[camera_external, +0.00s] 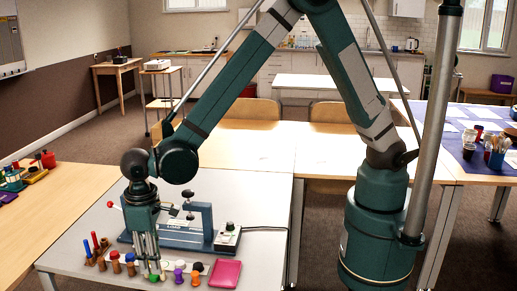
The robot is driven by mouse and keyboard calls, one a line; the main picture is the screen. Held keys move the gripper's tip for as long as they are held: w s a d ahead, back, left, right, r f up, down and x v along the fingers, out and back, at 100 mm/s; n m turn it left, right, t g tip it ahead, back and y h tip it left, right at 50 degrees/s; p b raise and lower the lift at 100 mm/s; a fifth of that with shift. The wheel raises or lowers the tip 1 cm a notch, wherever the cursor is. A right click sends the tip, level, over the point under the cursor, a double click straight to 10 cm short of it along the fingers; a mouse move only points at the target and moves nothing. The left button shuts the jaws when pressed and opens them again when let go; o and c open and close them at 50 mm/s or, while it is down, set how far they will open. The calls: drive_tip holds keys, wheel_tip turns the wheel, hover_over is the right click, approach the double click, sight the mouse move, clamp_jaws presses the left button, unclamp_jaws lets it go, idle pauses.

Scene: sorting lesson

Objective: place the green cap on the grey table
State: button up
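The grey table (262,262) stands at the front left with a row of small coloured caps and wooden pegs near its front edge. A small green piece (153,278), which looks like the green cap, is in that row, right below my gripper (151,268). My gripper points straight down over the row, with its fingers close to the pieces. The picture is too small to tell whether the fingers are apart or closed, or whether they touch the green piece.
A pink tray (225,273) lies right of the row. A purple-capped peg (179,275) is close right of my gripper. The table's right side is clear.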

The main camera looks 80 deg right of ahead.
wheel_tip(320, 180, up, 8)
drive_tip(key=p, duration=0.1)
idle(0.9)
drive_tip(key=s+d+r+t, duration=0.2)
drive_tip(key=s+d+r, duration=0.3)
drive_tip(key=d+r, duration=0.5)
drive_tip(key=s+d+r+t, duration=0.1)
drive_tip(key=s+d+r, duration=0.4)
drive_tip(key=d+r, duration=0.5)
drive_tip(key=s+d+m+t, duration=0.1)
drive_tip(key=s+d+t, duration=0.3)
drive_tip(key=s+d, duration=1.3)
drive_tip(key=shift+s+r+m, duration=0.15)
drive_tip(key=shift+s+m, duration=0.25)
drive_tip(key=shift+s, duration=0.15)
idle(0.5)
